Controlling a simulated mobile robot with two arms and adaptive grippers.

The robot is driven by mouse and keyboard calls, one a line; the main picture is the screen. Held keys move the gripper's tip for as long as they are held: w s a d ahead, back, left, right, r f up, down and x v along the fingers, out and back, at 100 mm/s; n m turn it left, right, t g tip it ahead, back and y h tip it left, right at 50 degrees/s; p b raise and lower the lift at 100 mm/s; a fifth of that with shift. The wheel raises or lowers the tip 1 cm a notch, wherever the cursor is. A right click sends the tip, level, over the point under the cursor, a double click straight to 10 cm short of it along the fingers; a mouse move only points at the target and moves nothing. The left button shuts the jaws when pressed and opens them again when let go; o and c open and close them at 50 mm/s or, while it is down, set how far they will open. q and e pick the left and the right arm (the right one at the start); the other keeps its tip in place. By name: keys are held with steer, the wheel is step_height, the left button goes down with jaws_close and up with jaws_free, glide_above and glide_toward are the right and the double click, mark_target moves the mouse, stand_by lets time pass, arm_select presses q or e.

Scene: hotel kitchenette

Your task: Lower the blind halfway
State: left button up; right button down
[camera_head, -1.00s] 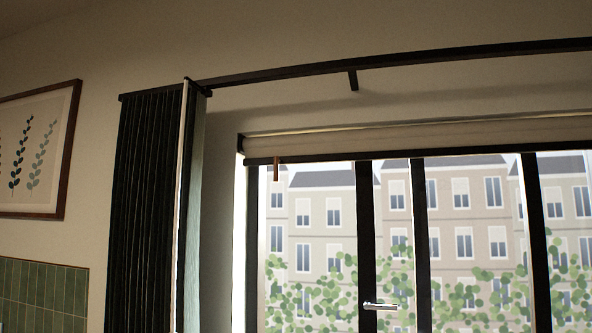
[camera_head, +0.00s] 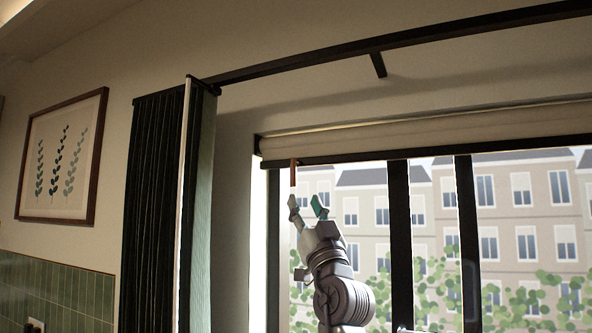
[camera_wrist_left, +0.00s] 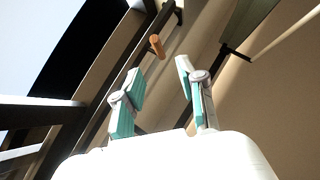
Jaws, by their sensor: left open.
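The rolled-up white blind (camera_head: 400,132) sits at the top of the window, with a dark bottom bar (camera_head: 340,158). A small wooden pull (camera_head: 293,173) hangs from the bar near its left end. My left gripper (camera_head: 308,203) is open and empty, fingers pointing up, just below and slightly right of the pull in the head view. In the left wrist view the pull (camera_wrist_left: 156,46) shows beyond and between the two open fingertips (camera_wrist_left: 158,70), apart from them. My right gripper is in neither view.
A dark gathered curtain (camera_head: 150,200) hangs left of the window from a dark rod (camera_head: 400,40). Dark window bars (camera_head: 399,230) stand behind and right of my arm. A framed plant picture (camera_head: 62,160) hangs on the left wall.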

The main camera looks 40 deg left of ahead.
mark_target(295, 177)
arm_select(q)
steer(key=p+x, duration=0.5)
steer(key=x, duration=0.6)
steer(key=shift+w, duration=0.15)
jaws_close()
